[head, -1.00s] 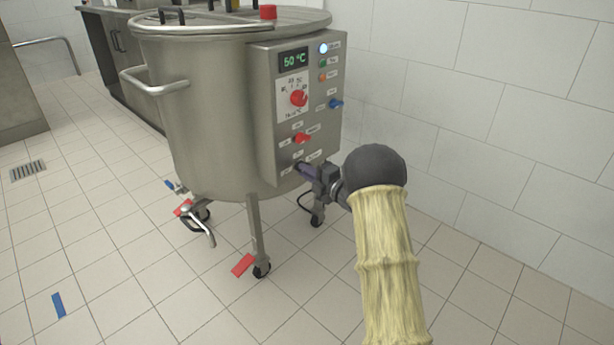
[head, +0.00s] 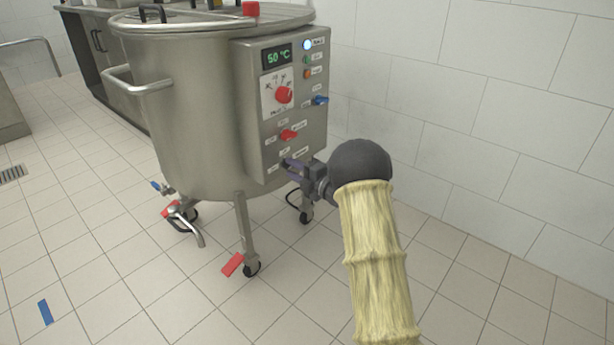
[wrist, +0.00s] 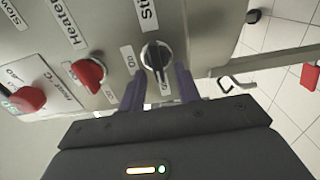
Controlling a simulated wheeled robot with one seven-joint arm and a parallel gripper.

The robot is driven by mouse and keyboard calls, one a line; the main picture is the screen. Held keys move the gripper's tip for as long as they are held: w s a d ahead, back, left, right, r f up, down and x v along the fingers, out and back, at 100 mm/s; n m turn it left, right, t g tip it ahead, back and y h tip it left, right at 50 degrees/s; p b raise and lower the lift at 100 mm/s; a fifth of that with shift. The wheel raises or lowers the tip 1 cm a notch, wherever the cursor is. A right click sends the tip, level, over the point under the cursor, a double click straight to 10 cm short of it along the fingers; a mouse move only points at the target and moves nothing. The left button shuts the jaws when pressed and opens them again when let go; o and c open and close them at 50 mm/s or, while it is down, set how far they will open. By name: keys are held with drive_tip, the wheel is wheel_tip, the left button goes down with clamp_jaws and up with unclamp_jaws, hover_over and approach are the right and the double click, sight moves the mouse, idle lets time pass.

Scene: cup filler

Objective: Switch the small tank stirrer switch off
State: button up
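The small tank (head: 205,110) is a round steel vessel on casters with a control panel (head: 255,120) on its right side. The stirrer switch (wrist: 156,56) is a black and silver rotary knob under a label starting "Sti". Its bar lies roughly along the picture's vertical, the lower end towards a partly hidden label. An "On" label (wrist: 130,62) is left of it. My gripper (wrist: 158,82) is open, one finger on each side of the knob, with gaps showing; contact is unclear. In the head view my gripper (head: 286,163) is at the panel's lower part, hiding the knob.
A red heater switch (wrist: 89,74) and a red temperature knob (wrist: 28,99) are close by on the panel. A blue switch (head: 320,100) sits at the panel's right. A tiled wall (head: 450,110) is to the right.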

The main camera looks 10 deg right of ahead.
drive_tip(key=p+v, duration=0.5)
drive_tip(key=v, duration=1.2)
drive_tip(key=shift+p, duration=0.35)
drive_tip(key=shift+r, duration=0.15)
